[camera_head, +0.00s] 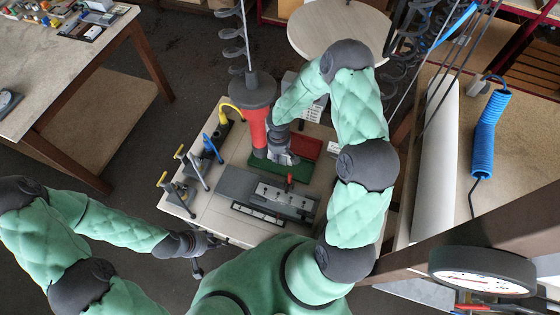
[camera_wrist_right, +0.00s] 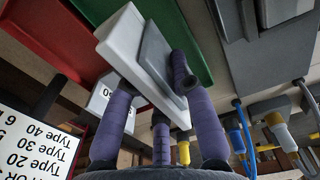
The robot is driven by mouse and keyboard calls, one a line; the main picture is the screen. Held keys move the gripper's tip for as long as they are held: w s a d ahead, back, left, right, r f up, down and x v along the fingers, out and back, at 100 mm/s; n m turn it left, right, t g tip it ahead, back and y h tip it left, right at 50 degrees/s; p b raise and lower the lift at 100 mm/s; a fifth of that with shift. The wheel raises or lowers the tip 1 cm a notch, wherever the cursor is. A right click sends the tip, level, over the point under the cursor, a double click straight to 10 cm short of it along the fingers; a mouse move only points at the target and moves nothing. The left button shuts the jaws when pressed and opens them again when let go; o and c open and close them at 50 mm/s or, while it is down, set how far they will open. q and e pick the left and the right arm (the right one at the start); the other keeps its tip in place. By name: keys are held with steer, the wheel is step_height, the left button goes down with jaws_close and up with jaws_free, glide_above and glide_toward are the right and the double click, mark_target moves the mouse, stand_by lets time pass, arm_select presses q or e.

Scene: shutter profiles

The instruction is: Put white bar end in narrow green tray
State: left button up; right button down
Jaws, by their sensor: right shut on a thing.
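The white bar end (camera_wrist_right: 122,48), a white block with a grey plate on one side, is between the purple fingers of my right gripper (camera_wrist_right: 155,88) in the right wrist view. In the head view my right gripper (camera_head: 282,152) is over the narrow green tray (camera_head: 262,166), and the bar end is mostly hidden there. The green tray (camera_wrist_right: 185,30) also shows behind the bar end in the wrist view. Contact between bar end and tray cannot be told. My left gripper (camera_head: 203,243) is off the near left edge of the table; its fingers are too small to read.
A red tray (camera_head: 306,147) adjoins the green one. A hanging red tool (camera_head: 257,125) stands close left of my right gripper. A grey fixture (camera_head: 285,198) lies in front of the trays. Several clamps (camera_head: 190,168) with yellow and blue handles line the table's left side.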

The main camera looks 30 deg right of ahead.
steer(key=shift+f+b, duration=0.3)
steer(key=shift+f, duration=2.3)
steer(key=shift+f, duration=0.15)
steer(key=c, duration=1.1)
jaws_free()
steer(key=shift+o, duration=0.2)
steer(key=shift+r, duration=0.55)
step_height(320, 180, up, 11)
steer(key=shift+r+p, duration=0.15)
steer(key=shift+p, duration=0.55)
